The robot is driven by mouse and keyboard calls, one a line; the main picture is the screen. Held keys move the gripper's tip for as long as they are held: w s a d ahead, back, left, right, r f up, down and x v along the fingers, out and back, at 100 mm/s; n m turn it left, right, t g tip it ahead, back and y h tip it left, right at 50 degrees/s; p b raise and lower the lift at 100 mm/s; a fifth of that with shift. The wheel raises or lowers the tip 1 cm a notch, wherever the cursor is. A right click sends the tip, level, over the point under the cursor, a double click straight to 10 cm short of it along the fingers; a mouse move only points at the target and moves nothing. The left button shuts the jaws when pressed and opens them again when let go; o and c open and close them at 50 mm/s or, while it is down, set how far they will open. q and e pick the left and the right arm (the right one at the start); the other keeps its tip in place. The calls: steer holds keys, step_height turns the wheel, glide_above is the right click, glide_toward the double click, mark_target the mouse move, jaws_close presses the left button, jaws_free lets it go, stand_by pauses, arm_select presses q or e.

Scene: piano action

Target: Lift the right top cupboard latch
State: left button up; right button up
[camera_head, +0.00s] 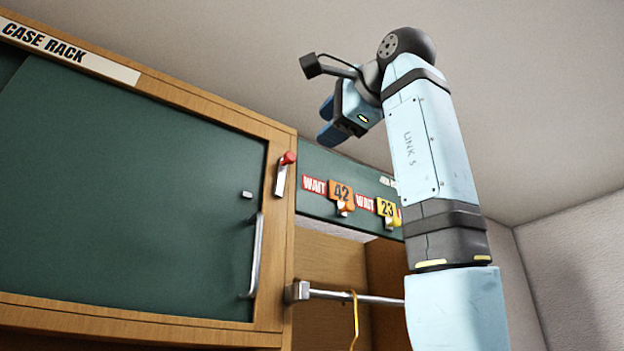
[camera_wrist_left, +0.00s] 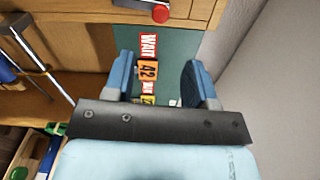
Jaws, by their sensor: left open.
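The latch (camera_head: 281,178) is a pale metal strip with a red knob at its top, on the right wooden frame post of the green-panelled cupboard (camera_head: 130,180). The red knob (camera_wrist_left: 160,13) also shows at the top of the left wrist view. My left gripper (camera_head: 326,120) is open and empty, above and to the right of the latch in the head view, apart from it. In the left wrist view its two blue fingers (camera_wrist_left: 158,65) stand apart, with the red knob beyond their tips. My right gripper is not in view.
A green board with WAIT signs (camera_head: 314,185) and number tags 42 (camera_head: 341,195) and 23 (camera_head: 387,209) is right of the cupboard. Below it a metal rail (camera_head: 350,297) carries a yellow hook. The cupboard has a vertical door handle (camera_head: 256,255). Open air surrounds the gripper.

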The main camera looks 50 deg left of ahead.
arm_select(q)
steer(key=shift+s+d, duration=0.1)
steer(key=shift+d, duration=1)
